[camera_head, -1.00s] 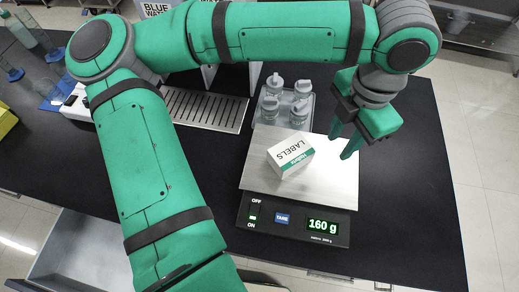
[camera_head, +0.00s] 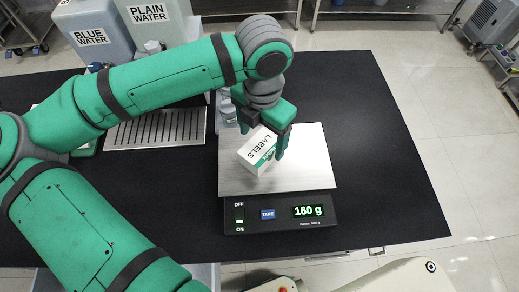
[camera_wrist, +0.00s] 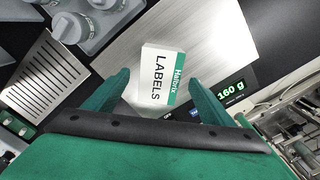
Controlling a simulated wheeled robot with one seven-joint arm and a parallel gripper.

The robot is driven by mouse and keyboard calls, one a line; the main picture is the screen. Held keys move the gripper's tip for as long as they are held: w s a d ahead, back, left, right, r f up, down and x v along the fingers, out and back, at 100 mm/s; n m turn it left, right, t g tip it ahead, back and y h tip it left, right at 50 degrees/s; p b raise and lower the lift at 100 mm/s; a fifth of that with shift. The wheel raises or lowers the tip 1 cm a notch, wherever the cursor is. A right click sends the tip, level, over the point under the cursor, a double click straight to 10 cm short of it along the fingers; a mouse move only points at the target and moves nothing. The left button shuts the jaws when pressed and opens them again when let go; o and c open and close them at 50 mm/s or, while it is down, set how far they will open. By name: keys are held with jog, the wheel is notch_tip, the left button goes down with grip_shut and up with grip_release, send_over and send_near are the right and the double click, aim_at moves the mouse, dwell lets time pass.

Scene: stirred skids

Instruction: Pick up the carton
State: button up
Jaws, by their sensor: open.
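The carton (camera_head: 258,150) is a small white box with a green band, marked LABELS. It sits on the steel plate of a scale (camera_head: 308,170) whose display reads 160 g. My gripper (camera_head: 262,136) is above the carton, with one finger showing at its right side in the head view. In the wrist view the carton (camera_wrist: 162,76) lies ahead of and between the open fingers of my gripper (camera_wrist: 160,92). Whether the fingers touch the carton cannot be told. The far finger is partly hidden in the head view.
Grey bottles in a holder (camera_wrist: 88,22) stand close behind the scale, partly hidden by my arm in the head view. A slotted drip tray (camera_head: 155,130) lies left of the scale. Two water containers (camera_head: 150,22) stand at the back left. The black table is clear on the right.

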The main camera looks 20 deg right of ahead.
aim_at(261, 147)
jog(key=f, duration=0.4)
jog(key=shift+s+a, duration=0.1)
jog(key=shift+a, duration=0.1)
jog(key=shift+f, duration=0.6)
jog(key=c, duration=0.8)
jog(key=shift+s, duration=0.1)
jog(key=c, duration=0.6)
jog(key=shift+o, duration=0.2)
jog(key=shift+r, duration=0.1)
